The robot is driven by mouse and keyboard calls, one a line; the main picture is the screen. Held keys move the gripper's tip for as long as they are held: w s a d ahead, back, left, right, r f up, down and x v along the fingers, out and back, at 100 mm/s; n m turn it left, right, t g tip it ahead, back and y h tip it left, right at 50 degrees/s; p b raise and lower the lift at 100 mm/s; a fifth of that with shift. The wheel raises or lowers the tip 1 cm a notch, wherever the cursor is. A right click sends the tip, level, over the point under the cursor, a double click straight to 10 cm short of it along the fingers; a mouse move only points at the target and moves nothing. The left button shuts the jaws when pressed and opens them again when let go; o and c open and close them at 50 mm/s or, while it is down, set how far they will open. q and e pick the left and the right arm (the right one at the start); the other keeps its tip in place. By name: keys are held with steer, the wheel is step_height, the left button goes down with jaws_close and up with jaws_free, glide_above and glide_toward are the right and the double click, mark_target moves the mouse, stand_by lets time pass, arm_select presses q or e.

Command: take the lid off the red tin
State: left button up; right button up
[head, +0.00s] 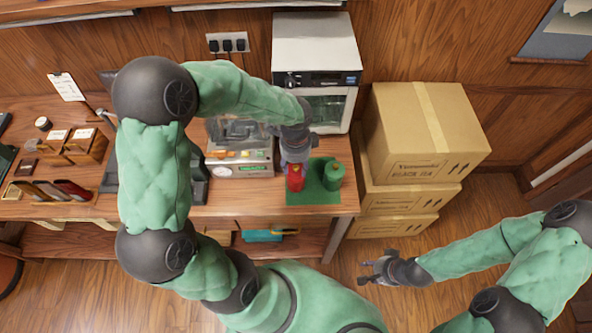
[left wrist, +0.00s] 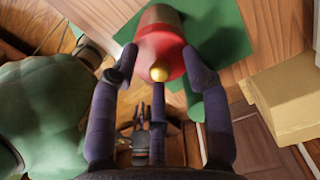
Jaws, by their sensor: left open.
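The red tin (head: 295,180) stands on a green mat (head: 308,196) near the desk's right end. In the left wrist view, its red lid (left wrist: 160,45) with a gold knob (left wrist: 159,74) faces the camera. My left gripper (head: 296,160) is directly above the tin in the head view. In the left wrist view my left gripper (left wrist: 158,62) is open, with a finger on each side of the lid. I cannot tell whether the fingers touch it. My right gripper (head: 368,272) is open and empty, out over the floor right of the desk.
A green tin (head: 333,175) stands on the mat just right of the red tin. A scale-like device (head: 240,170) is left of the mat, and a white oven-like appliance (head: 318,60) is behind. Cardboard boxes (head: 420,130) are stacked right of the desk.

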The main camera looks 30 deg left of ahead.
arm_select(q)
jaws_close()
stand_by(0.3)
